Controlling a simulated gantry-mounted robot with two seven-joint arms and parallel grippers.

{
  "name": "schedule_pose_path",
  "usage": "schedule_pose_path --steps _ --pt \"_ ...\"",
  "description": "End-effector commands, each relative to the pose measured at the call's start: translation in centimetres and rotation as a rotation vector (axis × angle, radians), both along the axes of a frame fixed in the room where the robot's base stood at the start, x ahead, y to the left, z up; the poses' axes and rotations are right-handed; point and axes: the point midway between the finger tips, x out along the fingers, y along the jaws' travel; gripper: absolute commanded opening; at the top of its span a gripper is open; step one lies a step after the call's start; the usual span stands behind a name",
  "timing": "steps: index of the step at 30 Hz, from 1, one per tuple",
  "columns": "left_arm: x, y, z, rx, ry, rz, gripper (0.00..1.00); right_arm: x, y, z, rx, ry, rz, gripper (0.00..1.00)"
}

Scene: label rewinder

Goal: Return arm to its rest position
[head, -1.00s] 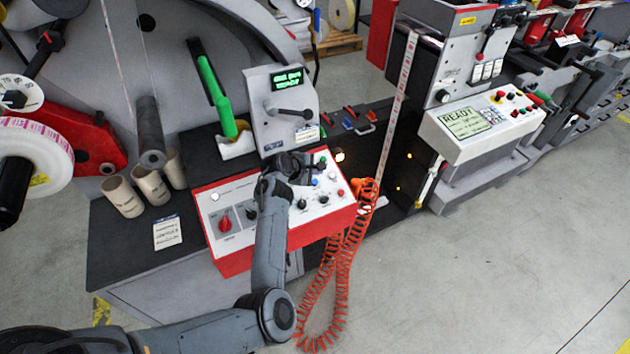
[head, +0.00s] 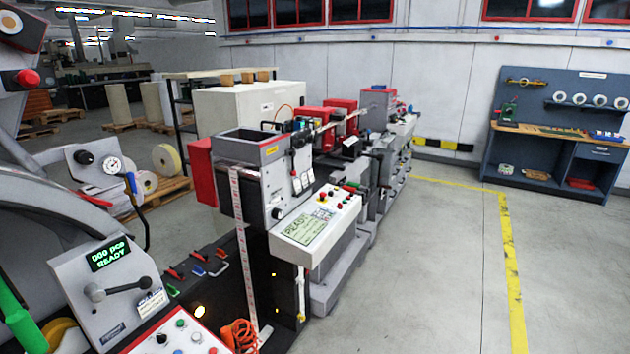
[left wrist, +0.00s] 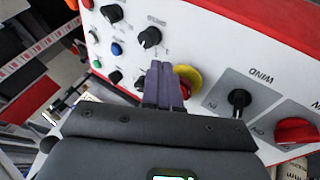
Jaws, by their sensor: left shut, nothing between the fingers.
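My left gripper (left wrist: 163,85) shows only in the left wrist view. Its two fingers are together with nothing between them, in front of the white and red control panel (left wrist: 205,45). A yellow-collared button (left wrist: 188,80) lies right beside the fingertips and is partly hidden by them; I cannot tell if they touch. Black knobs (left wrist: 149,37) and a red rotary knob (left wrist: 296,131) are on the same panel. In the head view only the panel's upper corner (head: 170,328) shows, and neither arm is seen. My right gripper is in no view.
The grey display box (head: 110,275) with a lever stands behind the panel. A coiled orange hose (head: 240,335) hangs at the panel's right. A second console (head: 318,220) reads READY. Open floor (head: 420,270) lies to the right, with a workbench (head: 560,135) against the wall.

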Motion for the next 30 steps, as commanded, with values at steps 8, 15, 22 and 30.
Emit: schedule_pose_path --steps 8,15,22,30 --pt "-12.3 -10.1 -1.6 0.348 0.233 -0.596 0.00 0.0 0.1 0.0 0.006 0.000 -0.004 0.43" --pt "-21.0 -17.4 -1.4 0.431 0.320 -0.985 0.00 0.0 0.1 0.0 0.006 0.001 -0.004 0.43" --pt "-25.8 -20.9 1.8 0.443 0.341 -1.191 0.00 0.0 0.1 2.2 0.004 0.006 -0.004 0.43" --pt "-25.7 -20.9 7.9 0.442 0.340 -1.185 0.00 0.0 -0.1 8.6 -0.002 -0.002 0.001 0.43"
